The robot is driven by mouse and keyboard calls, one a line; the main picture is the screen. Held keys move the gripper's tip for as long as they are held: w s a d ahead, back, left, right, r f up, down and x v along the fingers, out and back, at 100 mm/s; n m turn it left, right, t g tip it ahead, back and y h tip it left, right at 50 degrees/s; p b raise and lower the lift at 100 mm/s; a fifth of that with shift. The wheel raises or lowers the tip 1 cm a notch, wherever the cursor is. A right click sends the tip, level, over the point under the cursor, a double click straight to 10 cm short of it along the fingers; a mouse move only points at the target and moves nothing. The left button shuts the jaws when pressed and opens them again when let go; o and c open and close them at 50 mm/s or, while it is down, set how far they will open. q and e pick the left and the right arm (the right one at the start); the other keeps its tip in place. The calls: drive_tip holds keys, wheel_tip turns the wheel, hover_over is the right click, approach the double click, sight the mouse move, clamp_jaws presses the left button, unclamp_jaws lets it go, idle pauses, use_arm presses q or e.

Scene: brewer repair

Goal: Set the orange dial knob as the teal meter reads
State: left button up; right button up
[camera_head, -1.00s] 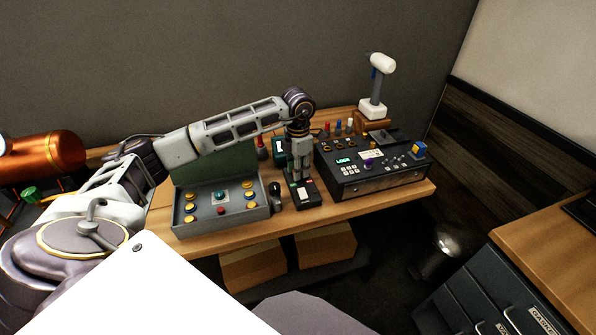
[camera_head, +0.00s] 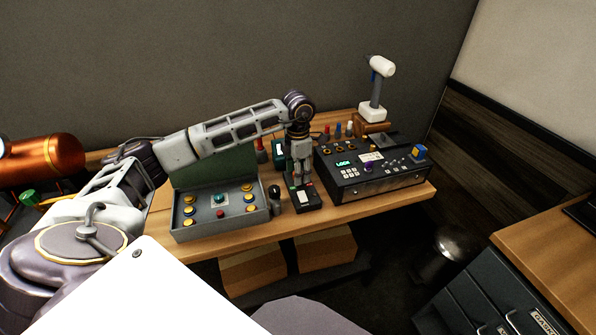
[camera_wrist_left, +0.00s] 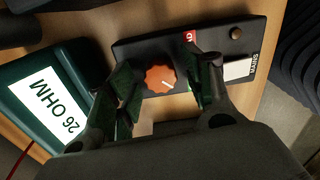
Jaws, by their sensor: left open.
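The orange dial knob (camera_wrist_left: 160,78) is round with a white pointer line and sits on a black box (camera_wrist_left: 136,48), which also shows in the head view (camera_head: 309,201). In the left wrist view the pointer points to the lower right. The teal meter (camera_wrist_left: 22,82) beside the box has a white display reading "26 OHM". It is partly hidden behind my arm in the head view (camera_head: 278,152). My left gripper (camera_wrist_left: 165,92) is open, pointing down over the box, with one finger on each side of the knob. I cannot tell whether the fingers touch it. My right gripper is not in view.
A grey panel box (camera_head: 222,225) with several buttons stands left of the black box. A black control unit (camera_head: 372,184) stands close on the right. A mallet (camera_head: 381,68) stands upright at the back right. The wooden bench edge (camera_head: 210,246) is in front.

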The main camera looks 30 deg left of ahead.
use_arm(q)
wheel_tip(320, 180, up, 12)
idle(1.0)
drive_tip(key=shift+f, duration=0.1)
idle(0.5)
